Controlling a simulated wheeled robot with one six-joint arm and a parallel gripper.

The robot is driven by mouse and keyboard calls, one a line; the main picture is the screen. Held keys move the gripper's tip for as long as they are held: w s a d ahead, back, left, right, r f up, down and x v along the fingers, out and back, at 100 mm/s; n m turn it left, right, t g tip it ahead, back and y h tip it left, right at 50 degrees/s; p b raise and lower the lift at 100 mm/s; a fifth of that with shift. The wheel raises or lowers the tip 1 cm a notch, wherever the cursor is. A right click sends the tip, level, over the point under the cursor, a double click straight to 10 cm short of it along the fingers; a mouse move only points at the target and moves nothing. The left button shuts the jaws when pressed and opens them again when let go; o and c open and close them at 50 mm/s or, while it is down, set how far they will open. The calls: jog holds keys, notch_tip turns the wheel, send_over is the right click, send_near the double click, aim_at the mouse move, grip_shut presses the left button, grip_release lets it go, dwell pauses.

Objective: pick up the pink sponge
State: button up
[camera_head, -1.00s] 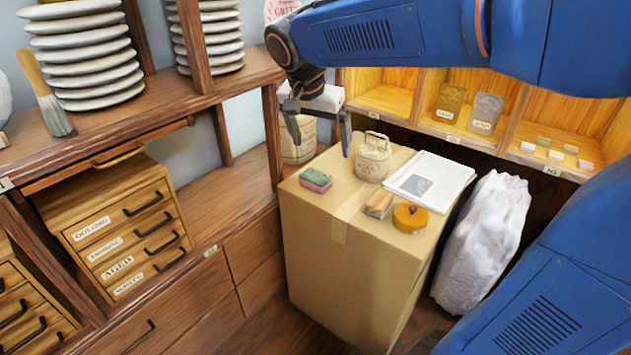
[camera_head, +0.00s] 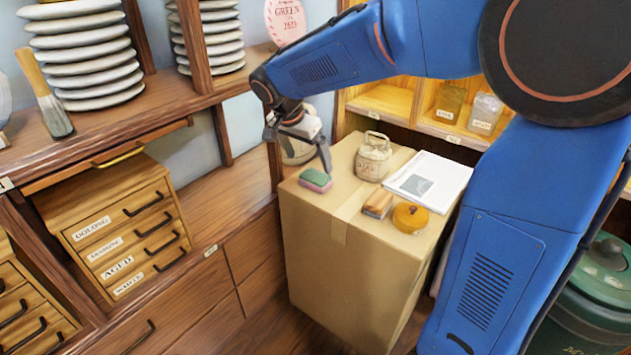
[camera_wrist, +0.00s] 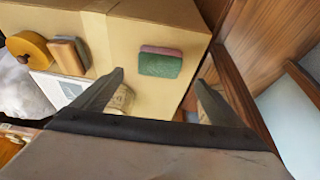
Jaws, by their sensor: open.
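The sponge (camera_head: 315,180) lies flat near the left corner of the cardboard box (camera_head: 321,259), with a green top layer and a pink lower layer. My gripper (camera_head: 298,158) is open and empty above the box's back-left part, behind and a little above the sponge. In the wrist view the sponge (camera_wrist: 161,62) shows its green face and a pink edge, beyond the fingertips and roughly between them. My gripper's two fingers (camera_wrist: 160,80) are spread wide there, with nothing between them.
A wooden drawer cabinet (camera_head: 120,235) stands at the left. A green bin (camera_head: 600,290) is at the right.

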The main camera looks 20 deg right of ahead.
aim_at(315, 176)
jog(key=shift+x, duration=3.9)
jog(key=shift+s, duration=0.15)
jog(key=c, duration=1.2)
jog(key=shift+r, duration=0.1)
notch_tip(315, 176, up, 10)
jog(key=o, duration=0.4)
jog(key=shift+c, duration=1.3)
jog(key=shift+s, duration=0.15)
